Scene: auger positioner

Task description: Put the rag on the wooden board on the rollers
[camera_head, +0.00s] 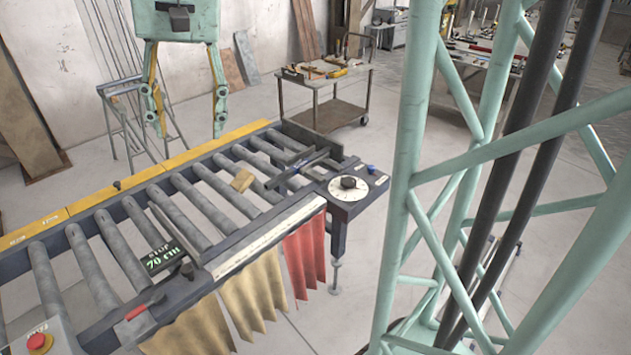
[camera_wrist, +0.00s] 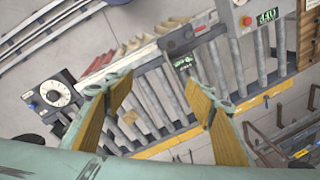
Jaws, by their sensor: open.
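A small wooden board (camera_head: 242,179) lies on the grey rollers (camera_head: 207,207) near the conveyor's right end; it also shows in the wrist view (camera_wrist: 130,117). Several cloth rags hang along the conveyor's front side: a red rag (camera_head: 305,255), a yellowish rag (camera_head: 254,292) and a browner rag (camera_head: 190,330), partly cut by the picture's edge. In the wrist view the rags show small beyond the conveyor. My gripper (camera_head: 188,112) is open and empty, above and behind the conveyor's far side. Its spread yellow fingers show in the wrist view (camera_wrist: 160,108), apart from board and rags.
A dial plate (camera_head: 348,187) sits at the conveyor's right end beside a dark stop fence (camera_head: 297,168). A red button box (camera_head: 38,342) is at the near left. A yellow rail (camera_head: 120,195) runs along the far side. A tool cart (camera_head: 325,90) stands behind.

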